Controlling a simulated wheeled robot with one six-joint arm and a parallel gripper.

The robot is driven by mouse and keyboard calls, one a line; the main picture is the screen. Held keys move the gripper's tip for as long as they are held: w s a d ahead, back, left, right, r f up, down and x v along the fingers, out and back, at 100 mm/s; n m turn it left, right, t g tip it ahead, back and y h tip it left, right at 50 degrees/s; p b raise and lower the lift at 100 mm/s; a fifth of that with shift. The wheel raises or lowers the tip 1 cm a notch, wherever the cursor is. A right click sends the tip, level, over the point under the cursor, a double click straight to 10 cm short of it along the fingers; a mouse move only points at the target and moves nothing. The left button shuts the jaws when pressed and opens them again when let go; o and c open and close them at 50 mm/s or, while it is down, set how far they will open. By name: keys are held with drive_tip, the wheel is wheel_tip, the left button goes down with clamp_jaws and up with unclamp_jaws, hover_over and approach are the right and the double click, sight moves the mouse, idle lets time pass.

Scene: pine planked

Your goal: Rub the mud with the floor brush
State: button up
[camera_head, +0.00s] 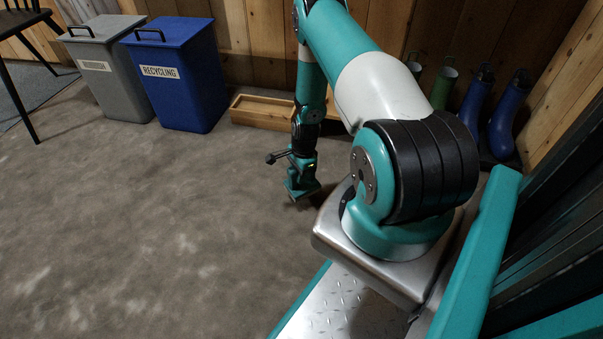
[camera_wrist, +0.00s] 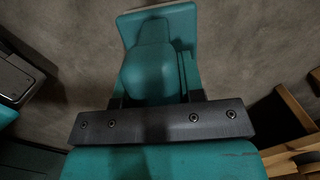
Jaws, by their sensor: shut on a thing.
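My gripper (camera_head: 302,176) points down close to the floor, left of my base. In the wrist view its two dark fingers (camera_wrist: 155,92) are shut on a teal piece, which I take to be the floor brush (camera_wrist: 150,65). The brush has a rounded grip and a wider flat teal end. In the head view the brush (camera_head: 303,190) is a small teal block low under the gripper, at or just above the floor. Its bristles are hidden or too dark to make out. I cannot make out a distinct mud patch; the floor (camera_head: 180,240) shows only mottled lighter blotches.
A low wooden box (camera_head: 262,112) lies by the back wall behind the gripper. A blue recycling bin (camera_head: 180,85) and a grey bin (camera_head: 105,80) stand at the back left. Blue boots (camera_head: 505,120) stand at the right wall. The floor at left and front is clear.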

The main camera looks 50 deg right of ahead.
drive_tip(key=shift+r+p, duration=1.1)
drive_tip(key=shift+r, duration=0.5)
